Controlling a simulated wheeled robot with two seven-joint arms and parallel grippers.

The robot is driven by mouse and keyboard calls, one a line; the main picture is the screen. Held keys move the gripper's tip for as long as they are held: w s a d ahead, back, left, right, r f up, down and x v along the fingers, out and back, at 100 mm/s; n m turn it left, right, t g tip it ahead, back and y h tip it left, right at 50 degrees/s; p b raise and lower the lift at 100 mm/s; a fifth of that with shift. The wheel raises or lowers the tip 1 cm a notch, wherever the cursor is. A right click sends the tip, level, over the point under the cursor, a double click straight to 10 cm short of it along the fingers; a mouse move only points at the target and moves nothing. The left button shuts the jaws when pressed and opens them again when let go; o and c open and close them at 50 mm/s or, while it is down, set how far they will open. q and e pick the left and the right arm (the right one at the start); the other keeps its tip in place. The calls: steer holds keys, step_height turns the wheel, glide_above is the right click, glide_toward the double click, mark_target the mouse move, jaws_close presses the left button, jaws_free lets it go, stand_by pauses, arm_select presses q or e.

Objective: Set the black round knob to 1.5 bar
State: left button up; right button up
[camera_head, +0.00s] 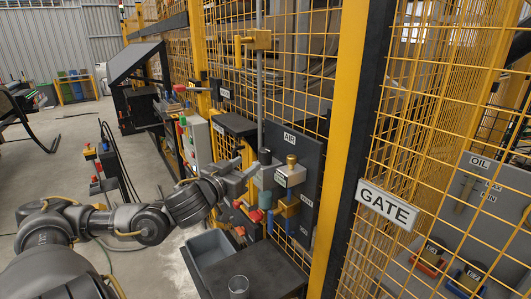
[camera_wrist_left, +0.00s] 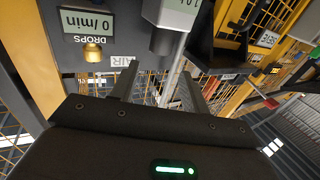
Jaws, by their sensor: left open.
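The black round knob (camera_head: 265,156) sits on top of a grey regulator block (camera_head: 266,177) on the dark AIR panel (camera_head: 308,160). In the left wrist view, which is turned upside down, a grey block with a small display (camera_wrist_left: 172,14) has a dark knob (camera_wrist_left: 164,42) on its end. The display's reading is cut off. My left gripper (camera_head: 247,182) is open, just left of the regulator in the head view. Its fingers (camera_wrist_left: 158,76) point toward the knob with a gap between them. I cannot tell whether they touch anything. My right gripper is not in view.
A brass knob (camera_head: 291,159) on a unit with a display (camera_head: 290,175) stands close right of the regulator. A vertical grey pipe (camera_head: 260,85) rises above. Yellow fencing stands behind.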

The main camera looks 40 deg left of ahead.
mark_target(261, 153)
arm_select(q)
steer(key=w+p, duration=0.1)
steer(key=w, duration=0.2)
steer(key=w+a+p, duration=0.1)
steer(key=w, duration=0.2)
steer(key=w+p, duration=0.2)
steer(key=w, duration=0.1)
steer(key=shift+w+a+r, duration=0.1)
steer(key=shift+w+a, duration=0.15)
steer(key=shift+w, duration=0.65)
steer(key=shift+c, duration=0.5)
